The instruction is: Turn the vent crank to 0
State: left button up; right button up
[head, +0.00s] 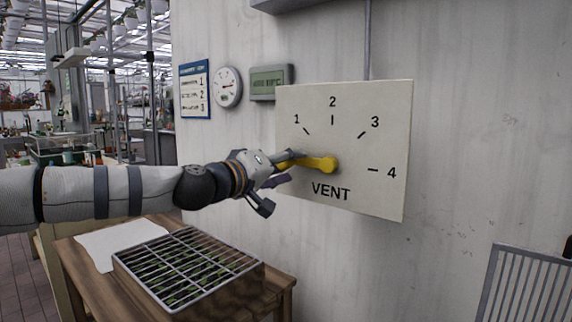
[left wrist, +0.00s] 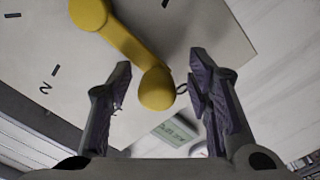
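The vent panel (head: 388,130) is a pale board on the wall with marks 1, 2, 3 and 4 and the word VENT. Its yellow crank (head: 321,163) has its hub near the panel's middle, and its arm points left, away from the 4. My left gripper (head: 284,167) is at the crank's outer end. In the left wrist view my left gripper (left wrist: 160,75) is open, with the crank's round knob (left wrist: 157,90) between the fingers and gaps on both sides. My right gripper is out of view.
A wooden table (head: 280,283) with a gridded seedling tray (head: 190,268) and a white sheet (head: 120,243) stands below my left arm. A round gauge (head: 228,87), a small display (head: 270,82) and a blue-edged notice (head: 195,89) hang left of the panel.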

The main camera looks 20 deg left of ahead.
pick_arm(q)
jog(key=shift+r, duration=0.1)
jog(key=shift+s+a, duration=0.15)
jog(key=shift+s, duration=0.2)
jog(key=v, duration=1.1)
jog(key=shift+s, duration=0.15)
